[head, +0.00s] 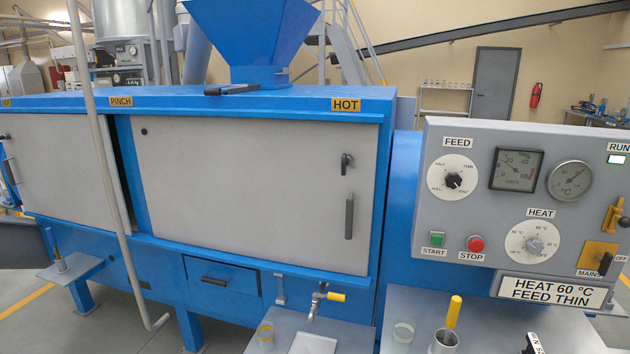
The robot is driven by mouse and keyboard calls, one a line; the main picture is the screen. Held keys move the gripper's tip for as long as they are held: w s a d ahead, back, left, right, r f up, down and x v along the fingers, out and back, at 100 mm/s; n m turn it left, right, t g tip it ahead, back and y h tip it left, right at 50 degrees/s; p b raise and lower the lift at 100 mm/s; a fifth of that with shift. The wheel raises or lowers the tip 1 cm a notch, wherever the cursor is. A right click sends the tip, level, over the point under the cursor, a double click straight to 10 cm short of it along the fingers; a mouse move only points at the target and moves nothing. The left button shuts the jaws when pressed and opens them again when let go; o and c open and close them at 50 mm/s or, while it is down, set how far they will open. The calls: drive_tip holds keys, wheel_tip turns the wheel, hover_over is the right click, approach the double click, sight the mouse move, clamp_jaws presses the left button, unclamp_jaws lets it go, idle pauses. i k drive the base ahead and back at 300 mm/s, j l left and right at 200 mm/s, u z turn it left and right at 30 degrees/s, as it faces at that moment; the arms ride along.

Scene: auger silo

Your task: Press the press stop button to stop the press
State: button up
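The red stop button (475,243) sits on the grey control panel (455,295) at the right, with a STOP label (471,256) under it. The green start button (437,239) is just to its left, over a START label. The press (250,175) is a long blue machine with grey doors, marked PINCH and HOT, and a blue hopper on top. A lit RUN lamp (616,159) shows at the panel's top right. My gripper is not in view, and nothing covers the stop button.
Above the buttons are the FEED dial (453,178) and gauges; the HEAT dial (532,243) and MAINS switch (598,258) are to the right. A grey bent rod (110,180) crosses the left front. Space before the buttons looks clear.

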sight(475, 246)
drive_tip(key=i+l+z, duration=0.25)
drive_tip(key=i+l, duration=0.3)
drive_tip(key=i+l+z, duration=0.3)
drive_tip(key=i, duration=0.25)
drive_tip(key=l, duration=0.1)
